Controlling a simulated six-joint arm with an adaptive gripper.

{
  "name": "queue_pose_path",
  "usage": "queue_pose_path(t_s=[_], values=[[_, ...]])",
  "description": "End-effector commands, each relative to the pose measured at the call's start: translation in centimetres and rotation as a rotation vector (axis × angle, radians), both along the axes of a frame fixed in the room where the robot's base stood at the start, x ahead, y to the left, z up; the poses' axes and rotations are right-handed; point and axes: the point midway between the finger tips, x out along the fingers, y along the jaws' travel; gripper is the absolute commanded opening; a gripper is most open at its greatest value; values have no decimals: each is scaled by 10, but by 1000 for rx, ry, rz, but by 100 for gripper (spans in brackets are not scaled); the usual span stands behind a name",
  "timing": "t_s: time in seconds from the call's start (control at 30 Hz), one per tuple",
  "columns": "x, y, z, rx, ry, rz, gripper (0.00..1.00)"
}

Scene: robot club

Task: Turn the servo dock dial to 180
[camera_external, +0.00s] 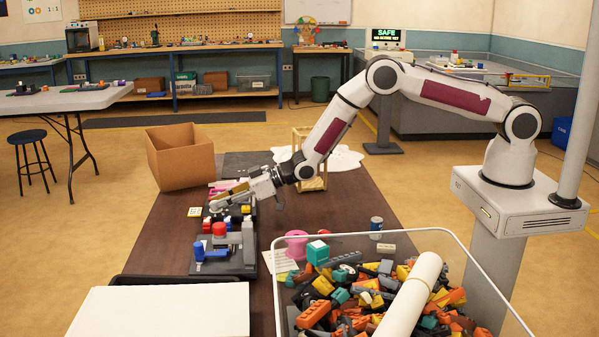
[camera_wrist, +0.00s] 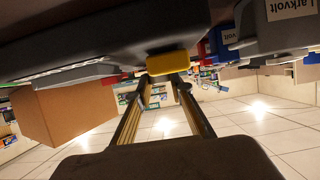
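My gripper (camera_external: 218,196) reaches in low over the left part of the dark table, pointing left. In the wrist view, which looks upside down, its two long fingers with gold inner faces stand apart (camera_wrist: 162,84). A yellow block-like part (camera_wrist: 168,62) on the underside of a dark rounded body (camera_wrist: 110,40) shows at the fingertips. I cannot tell whether the fingers touch it, or whether it is the servo dock dial. No dial scale or 180 mark is readable. In the external view, my gripper hides part of the devices beneath it.
A grey device with red and blue parts (camera_external: 222,251) stands nearer the camera. A pink cup (camera_external: 297,243), a dark mug (camera_external: 376,224) and a clear bin's white rim (camera_external: 440,231) are to the right. An open cardboard box (camera_external: 181,160) stands behind. The table's middle is fairly clear.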

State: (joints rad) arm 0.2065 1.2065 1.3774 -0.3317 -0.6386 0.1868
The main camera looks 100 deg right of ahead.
Motion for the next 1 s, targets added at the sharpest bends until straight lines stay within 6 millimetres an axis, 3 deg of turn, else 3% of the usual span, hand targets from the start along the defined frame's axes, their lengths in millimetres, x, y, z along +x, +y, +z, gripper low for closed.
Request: queue_pose_path(t_s=[1.0], values=[[0, 3, 0, 2, 0, -168, 0]])
